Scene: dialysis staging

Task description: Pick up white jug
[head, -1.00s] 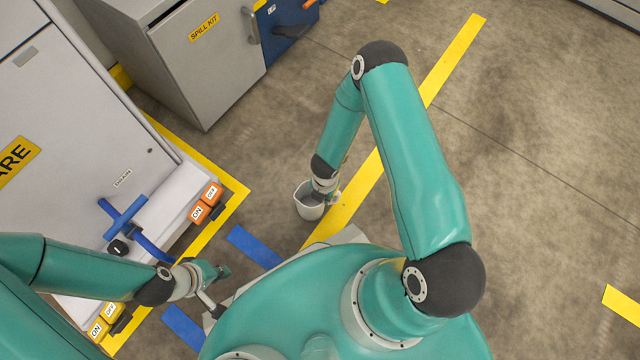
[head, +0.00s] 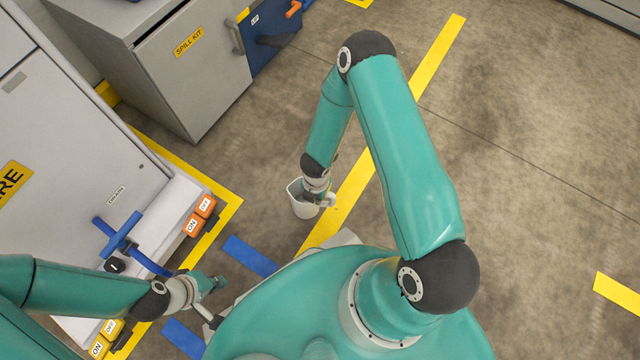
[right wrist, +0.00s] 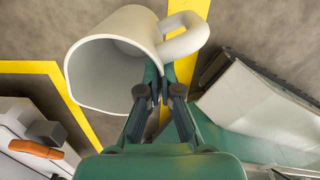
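The white jug (head: 300,204) is in the head view at the end of my right arm, left of the long yellow floor stripe. In the right wrist view the jug (right wrist: 117,50) fills the upper left, its open mouth towards the camera and its loop handle at the upper right. My right gripper (right wrist: 158,84) has its fingers close together at the jug's wall beside the handle and appears shut on it. The fingertips are partly hidden by the jug. My left gripper (head: 214,284) is at the lower left, away from the jug; its opening is too small to judge.
A grey cabinet with orange switches (head: 199,216) and a blue pipe handle (head: 120,236) stands at the left. A spill kit cabinet (head: 195,75) stands behind it. Yellow and blue tape marks the floor (head: 510,120), which is wide and clear at the right.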

